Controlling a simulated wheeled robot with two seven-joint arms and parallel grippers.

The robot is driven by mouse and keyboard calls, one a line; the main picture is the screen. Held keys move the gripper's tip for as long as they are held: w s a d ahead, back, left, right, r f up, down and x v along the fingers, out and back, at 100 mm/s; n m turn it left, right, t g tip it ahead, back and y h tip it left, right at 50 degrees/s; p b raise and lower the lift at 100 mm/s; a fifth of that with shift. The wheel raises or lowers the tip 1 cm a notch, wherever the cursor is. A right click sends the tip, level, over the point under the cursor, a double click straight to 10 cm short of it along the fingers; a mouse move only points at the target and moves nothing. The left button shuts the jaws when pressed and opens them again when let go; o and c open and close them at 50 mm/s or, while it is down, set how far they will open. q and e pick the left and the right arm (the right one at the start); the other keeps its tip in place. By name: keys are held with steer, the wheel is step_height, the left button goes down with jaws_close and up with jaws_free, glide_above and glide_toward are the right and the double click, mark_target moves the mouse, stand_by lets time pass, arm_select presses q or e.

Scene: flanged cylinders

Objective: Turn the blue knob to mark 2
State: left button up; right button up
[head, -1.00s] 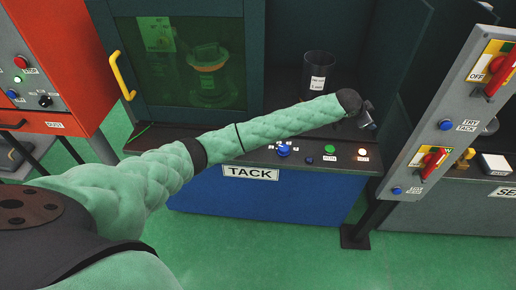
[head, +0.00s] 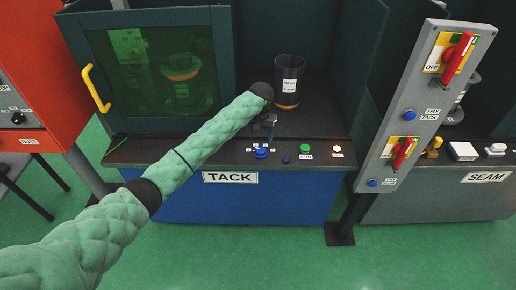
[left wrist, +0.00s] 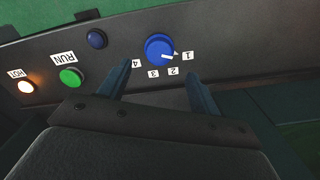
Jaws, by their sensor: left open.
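The blue knob (head: 261,153) sits on the dark front ledge of the TACK station. In the left wrist view the blue knob (left wrist: 158,46) has a white pointer and marks 1 to 4 around it. The pointer is directed toward mark 1 (left wrist: 188,55), with mark 2 (left wrist: 173,71) beside it. My left gripper (head: 267,126) is just above and behind the knob in the head view. In the left wrist view my left gripper (left wrist: 158,72) is open, its two fingers apart and empty, with the knob ahead, roughly between the fingertip lines. My right gripper is out of view.
Beside the knob are a small dark blue button (head: 286,160), a green RUN button (head: 305,149) and a lit white button (head: 337,149). A dark labelled cup (head: 289,82) stands behind. A grey switch panel (head: 418,110) rises at right.

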mark_target(261, 149)
arm_select(q)
steer(key=shift+f+p, duration=1.05)
steer(key=shift+f, duration=2.65)
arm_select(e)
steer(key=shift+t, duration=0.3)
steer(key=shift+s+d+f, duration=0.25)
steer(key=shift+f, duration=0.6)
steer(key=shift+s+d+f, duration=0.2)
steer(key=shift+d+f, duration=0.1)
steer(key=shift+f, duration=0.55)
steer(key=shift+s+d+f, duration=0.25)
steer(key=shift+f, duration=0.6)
arm_select(q)
steer(key=c, duration=1)
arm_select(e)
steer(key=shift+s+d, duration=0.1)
